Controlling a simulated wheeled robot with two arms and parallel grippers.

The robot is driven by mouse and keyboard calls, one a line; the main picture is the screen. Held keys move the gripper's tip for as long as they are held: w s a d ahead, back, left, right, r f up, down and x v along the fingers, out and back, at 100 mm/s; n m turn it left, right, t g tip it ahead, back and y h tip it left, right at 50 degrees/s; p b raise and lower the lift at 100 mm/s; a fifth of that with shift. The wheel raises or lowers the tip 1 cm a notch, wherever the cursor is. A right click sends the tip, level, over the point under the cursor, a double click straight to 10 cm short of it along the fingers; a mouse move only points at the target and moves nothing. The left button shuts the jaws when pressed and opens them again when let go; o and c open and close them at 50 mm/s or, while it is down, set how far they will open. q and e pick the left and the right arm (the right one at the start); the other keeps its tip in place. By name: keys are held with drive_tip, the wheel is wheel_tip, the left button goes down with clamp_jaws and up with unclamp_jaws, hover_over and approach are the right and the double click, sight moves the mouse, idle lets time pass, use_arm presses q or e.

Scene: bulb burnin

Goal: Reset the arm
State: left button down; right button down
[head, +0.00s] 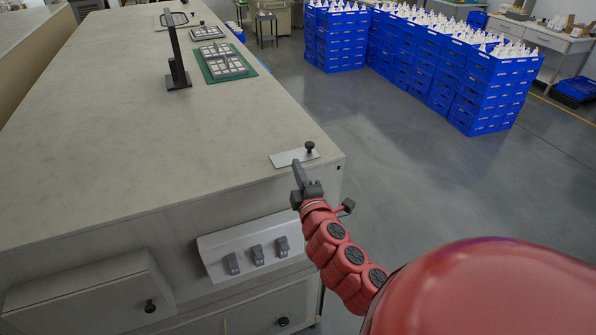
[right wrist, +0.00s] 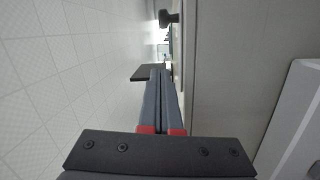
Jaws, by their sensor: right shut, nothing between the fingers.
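My right arm comes in from the lower right in the head view. Its gripper (head: 298,178) is at the near right corner of the long bench (head: 130,140), by a small metal plate (head: 284,158) with a black knob (head: 310,147). The gripper is shut and empty. In the right wrist view its two fingers (right wrist: 160,85) lie side by side with nothing between them. A dark knob (right wrist: 168,18) shows beyond the fingertips there. I cannot tell whether the gripper touches the plate. My left gripper is not in view.
A sloped panel with several switches (head: 256,253) is on the bench front, beside a drawer (head: 95,300). A black stand (head: 178,60) and a green tray board (head: 222,64) are on the bench top. Stacked blue crates (head: 480,95) stand across open floor (head: 400,160).

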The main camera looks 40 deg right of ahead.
drive_tip(key=shift+s, duration=0.45)
drive_tip(key=shift+w+a, duration=0.1)
